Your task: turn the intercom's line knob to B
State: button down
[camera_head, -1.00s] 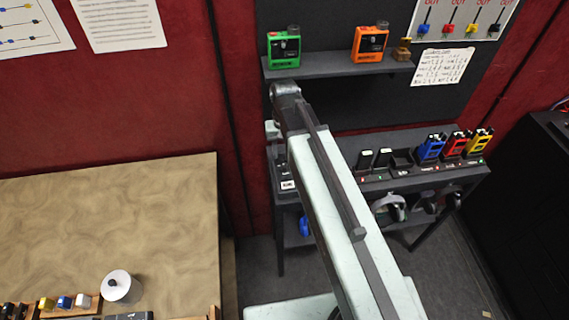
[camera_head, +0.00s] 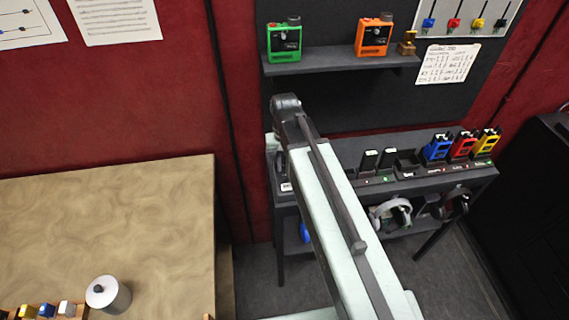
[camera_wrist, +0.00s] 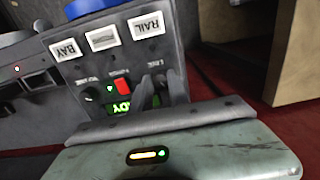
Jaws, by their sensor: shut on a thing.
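The intercom is a dark box (camera_wrist: 90,70), upside down in the wrist view, with white labels reading BAY and RAIL and a middle one I cannot read. Its panel has a green-lit READY display (camera_wrist: 122,106), a red switch (camera_wrist: 122,86) and a round dark volume knob (camera_wrist: 88,93). My gripper (camera_wrist: 153,92) is shut on the line knob, just beside the LINE lettering. The fingers hide the knob and its pointer, so I cannot tell its setting. In the head view my arm hides most of the intercom.
In the head view, charger slots (camera_head: 378,160) and blue, red and yellow radios (camera_head: 437,149) stand on the bench right of my arm. Green (camera_head: 284,41) and orange (camera_head: 374,36) units sit on the shelf above. A wooden table (camera_head: 120,220) is at left.

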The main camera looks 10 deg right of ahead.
jog(key=m, duration=0.6)
jog(key=shift+m, duration=0.3)
jog(key=m, duration=0.5)
jog(key=shift+m, duration=0.3)
dwell(0.4)
jog(key=c, duration=1.3)
grip_release()
jog(key=shift+o, duration=0.2)
jog(key=shift+r, duration=0.1)
